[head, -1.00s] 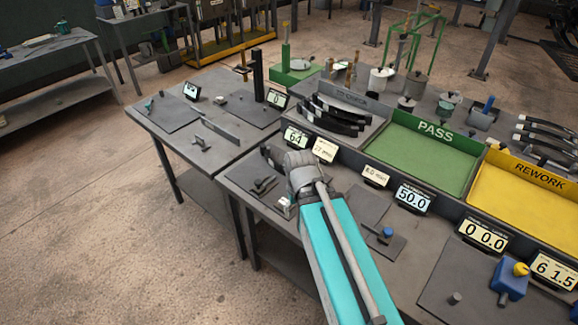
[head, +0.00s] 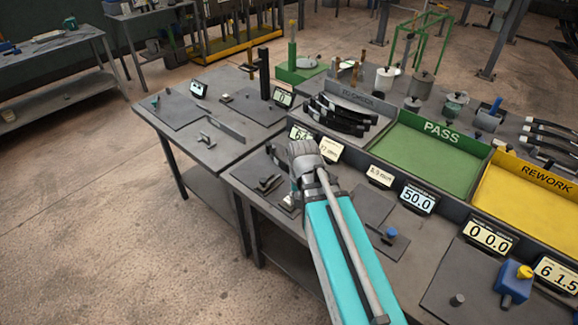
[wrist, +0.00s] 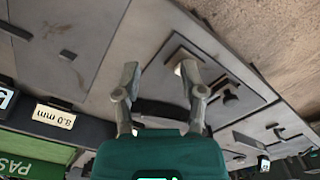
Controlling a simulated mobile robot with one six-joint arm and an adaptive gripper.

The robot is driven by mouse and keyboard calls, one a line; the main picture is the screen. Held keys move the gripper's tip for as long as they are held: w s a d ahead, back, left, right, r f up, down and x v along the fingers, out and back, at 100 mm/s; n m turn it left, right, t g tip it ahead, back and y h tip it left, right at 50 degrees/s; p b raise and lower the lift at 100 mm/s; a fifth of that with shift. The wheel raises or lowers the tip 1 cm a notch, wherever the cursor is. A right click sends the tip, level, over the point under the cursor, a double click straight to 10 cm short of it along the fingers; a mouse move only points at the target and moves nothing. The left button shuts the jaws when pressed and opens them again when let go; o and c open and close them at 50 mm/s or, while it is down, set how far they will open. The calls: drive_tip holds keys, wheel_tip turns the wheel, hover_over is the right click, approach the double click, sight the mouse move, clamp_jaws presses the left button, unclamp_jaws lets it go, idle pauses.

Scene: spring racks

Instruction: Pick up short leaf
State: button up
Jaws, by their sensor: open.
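My gripper (wrist: 158,68) is open in the wrist view, its two fingers spread over the grey bench. A dark, slightly curved piece (wrist: 162,111) shows between the fingers, close in front of the palm; it may be the short leaf, but I cannot tell for sure. No finger clearly touches it. In the head view my wrist hides most of the gripper and the bench below it. Several dark curved leaves (head: 335,117) with pale ends lie in the grey bin (head: 372,104) behind my wrist; I cannot tell which is short.
A green PASS tray (head: 427,153) and a yellow REWORK tray (head: 530,195) stand right of the bin. Small displays, such as one reading 50.0 (head: 418,200), line the trays' front. A dark fixture (head: 268,183) lies left of my wrist. A blue-knobbed tool (head: 391,233) sits to the right.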

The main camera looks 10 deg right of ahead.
drive_tip(key=w+r+m+p, duration=0.2)
drive_tip(key=w+m, duration=0.9)
drive_tip(key=w, duration=0.1)
drive_tip(key=r+m+p, duration=0.2)
drive_tip(key=m, duration=1.1)
hover_over(287, 172)
drive_tip(key=shift+w+f, duration=0.15)
drive_tip(key=shift+w, duration=0.25)
drive_tip(key=shift+f+b, duration=0.1)
drive_tip(key=shift+b, duration=0.2)
wheel_tip(287, 172, down, 8)
drive_tip(key=b, duration=0.8)
drive_tip(key=shift+f, duration=0.2)
drive_tip(key=shift+f+b, duration=0.15)
drive_tip(key=shift+b, duration=0.25)
wheel_tip(287, 172, down, 5)
drive_tip(key=b, duration=0.5)
drive_tip(key=shift+s, duration=0.1)
clamp_jaws()
